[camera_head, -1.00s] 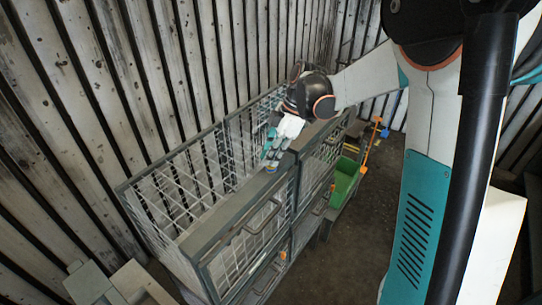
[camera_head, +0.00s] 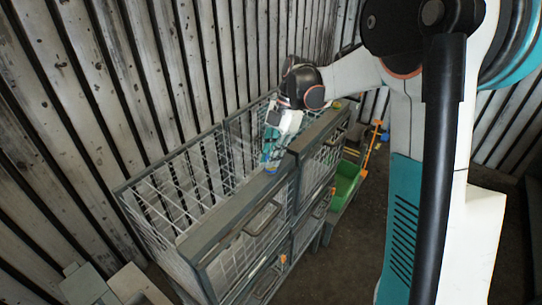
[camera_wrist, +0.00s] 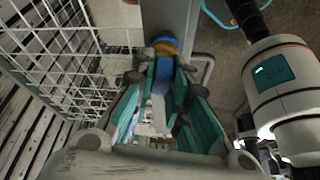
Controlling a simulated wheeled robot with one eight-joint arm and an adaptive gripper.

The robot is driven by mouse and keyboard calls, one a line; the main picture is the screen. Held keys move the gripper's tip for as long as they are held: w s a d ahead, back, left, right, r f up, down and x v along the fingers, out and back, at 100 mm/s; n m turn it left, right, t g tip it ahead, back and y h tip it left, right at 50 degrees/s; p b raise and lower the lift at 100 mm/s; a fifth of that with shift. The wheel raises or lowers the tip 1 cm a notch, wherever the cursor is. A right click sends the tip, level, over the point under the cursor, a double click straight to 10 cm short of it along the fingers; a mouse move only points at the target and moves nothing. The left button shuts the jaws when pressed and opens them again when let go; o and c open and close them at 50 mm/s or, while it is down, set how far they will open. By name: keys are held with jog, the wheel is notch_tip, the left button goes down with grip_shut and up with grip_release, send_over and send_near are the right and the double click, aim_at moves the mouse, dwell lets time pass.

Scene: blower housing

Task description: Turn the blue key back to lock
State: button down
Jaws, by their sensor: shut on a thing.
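The blue key (camera_wrist: 166,43) shows in the wrist view as a rounded blue piece with a yellow-orange band, on the grey top rail (camera_wrist: 172,14) of the mesh cage. My gripper (camera_wrist: 164,65) is shut on the key, with its teal fingers on either side of it. In the head view my gripper (camera_head: 268,158) points down at the cage's top rail near the gap between two front sections. The fingers hide most of the key there, and its turn angle cannot be told.
The wire mesh cage (camera_head: 153,197) stands along the slatted wall (camera_head: 100,110). Handles (camera_head: 262,218) stick out from its front. A green bin (camera_head: 347,180) and an orange pole (camera_head: 371,146) are to the right. Dark floor in front is clear.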

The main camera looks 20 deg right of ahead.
jog(key=n+g, duration=0.1)
jog(key=n, duration=0.1)
jog(key=shift+n+b, duration=0.35)
jog(key=shift+n, duration=0.05)
jog(key=c, duration=1.5)
grip_release()
jog(key=shift+o, duration=0.2)
jog(key=v, duration=1.2)
jog(key=s+a+f+m+t+h+b, duration=0.2)
jog(key=s+f+m+t+b, duration=0.3)
jog(key=s+f+m+b, duration=0.7)
jog(key=s+a+f+m+t+h+b, duration=0.2)
jog(key=s+f+m+t+b, duration=0.3)
jog(key=s+f+m+b, duration=0.7)
notch_tip(320, 180, down, 5)
jog(key=shift+s+f+m+b, duration=0.1)
jog(key=shift+s+m+b, duration=0.2)
jog(key=shift+s+m, duration=0.5)
